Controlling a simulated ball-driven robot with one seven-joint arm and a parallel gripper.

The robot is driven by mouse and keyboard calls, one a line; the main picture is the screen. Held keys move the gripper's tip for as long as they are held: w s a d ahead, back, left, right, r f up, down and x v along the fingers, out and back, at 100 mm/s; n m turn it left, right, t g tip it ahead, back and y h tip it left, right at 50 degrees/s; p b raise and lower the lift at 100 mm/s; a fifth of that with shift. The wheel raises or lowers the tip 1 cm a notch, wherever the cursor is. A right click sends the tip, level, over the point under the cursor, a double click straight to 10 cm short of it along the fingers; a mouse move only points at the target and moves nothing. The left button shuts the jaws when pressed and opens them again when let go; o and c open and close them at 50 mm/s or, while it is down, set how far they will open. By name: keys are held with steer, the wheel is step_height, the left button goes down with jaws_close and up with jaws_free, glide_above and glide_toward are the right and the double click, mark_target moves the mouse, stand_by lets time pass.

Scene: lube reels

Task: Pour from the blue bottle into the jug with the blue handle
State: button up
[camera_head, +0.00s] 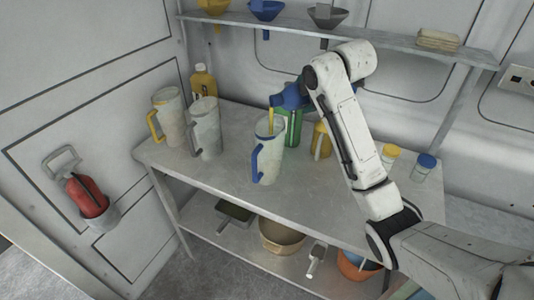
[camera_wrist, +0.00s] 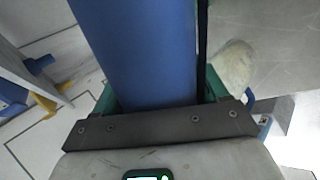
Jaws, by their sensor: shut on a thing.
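The blue bottle (camera_head: 288,97) is tilted, its mouth at the left above the jug with the blue handle (camera_head: 270,150). A thin yellow stream (camera_head: 271,118) runs from its mouth down into the jug's open top. The jug stands upright on the bench, its blue handle on its left side. My gripper (camera_wrist: 160,96) is shut on the blue bottle, which fills the middle of the wrist view (camera_wrist: 135,45). In the head view my arm hides most of the grip. The level inside the jug cannot be told.
A jug with a yellow handle (camera_head: 168,115) and a jug with a grey handle (camera_head: 206,128) stand at the left. A yellow bottle (camera_head: 203,80) is behind them. A green container (camera_head: 291,128) stands close behind the blue-handled jug. A shelf (camera_head: 400,42) with funnels runs above.

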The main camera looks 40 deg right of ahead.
steer(key=shift+r, duration=0.15)
stand_by(0.4)
steer(key=shift+r, duration=0.15)
stand_by(0.5)
steer(key=shift+r+h+p, duration=0.3)
steer(key=shift+h+p, duration=0.05)
steer(key=shift+h, duration=0.05)
stand_by(0.5)
steer(key=shift+a+r+n, duration=0.1)
steer(key=shift+r+n, duration=0.05)
steer(key=shift+n, duration=0.15)
stand_by(0.3)
